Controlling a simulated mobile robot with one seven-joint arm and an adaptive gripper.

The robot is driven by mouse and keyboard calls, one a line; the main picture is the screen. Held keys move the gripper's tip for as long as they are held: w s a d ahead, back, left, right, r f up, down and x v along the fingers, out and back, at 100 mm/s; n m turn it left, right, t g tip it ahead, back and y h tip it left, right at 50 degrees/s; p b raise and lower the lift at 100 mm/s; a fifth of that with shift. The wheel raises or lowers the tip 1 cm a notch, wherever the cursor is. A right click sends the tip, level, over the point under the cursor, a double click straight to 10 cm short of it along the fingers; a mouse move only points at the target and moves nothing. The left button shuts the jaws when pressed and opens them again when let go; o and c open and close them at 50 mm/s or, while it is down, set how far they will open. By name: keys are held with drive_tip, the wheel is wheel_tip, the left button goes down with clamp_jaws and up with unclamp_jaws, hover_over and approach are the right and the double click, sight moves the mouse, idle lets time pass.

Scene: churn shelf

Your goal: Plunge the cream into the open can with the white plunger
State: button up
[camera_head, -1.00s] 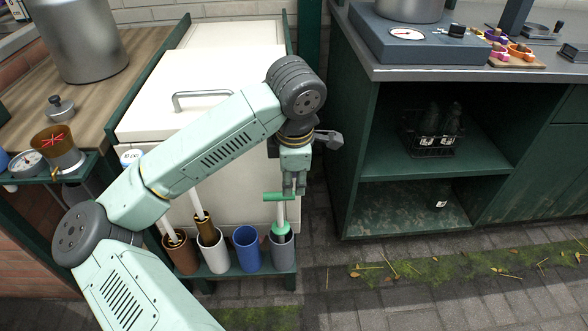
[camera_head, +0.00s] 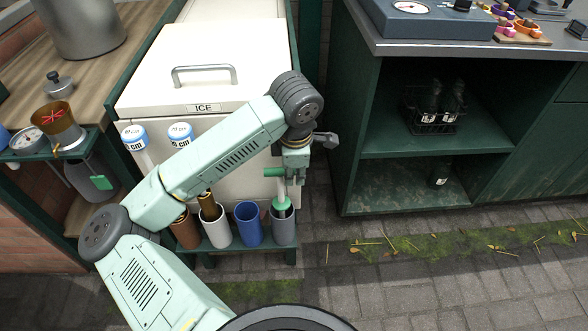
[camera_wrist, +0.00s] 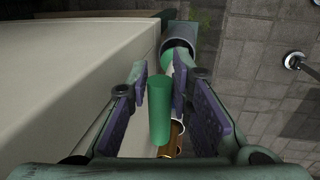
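My gripper (camera_head: 296,180) points down at the green-handled tool (camera_head: 275,172), which stands in a grey cup (camera_head: 283,227). In the wrist view its fingers (camera_wrist: 162,75) are apart on either side of the green crossbar (camera_wrist: 158,108), with a gap showing. The tool has a pale shaft and green collar; its lower end is hidden in the cup. No cream is visible.
A blue cup (camera_head: 248,226) looks empty. The white ICE chest (camera_head: 205,70) is close behind my arm. At right stands a green shelf unit (camera_head: 430,140) with a bottle rack (camera_head: 433,110). Paving (camera_head: 420,285) in front is clear.

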clamp_jaws()
wheel_tip(320, 180, up, 4)
drive_tip(key=shift+r+b, duration=0.1)
drive_tip(key=shift+b, duration=0.4)
drive_tip(key=shift+r, duration=0.6)
wheel_tip(320, 180, up, 12)
drive_tip(key=p, duration=1.3)
drive_tip(key=shift+f, duration=0.15)
wheel_tip(320, 180, up, 14)
drive_tip(key=p, duration=0.5)
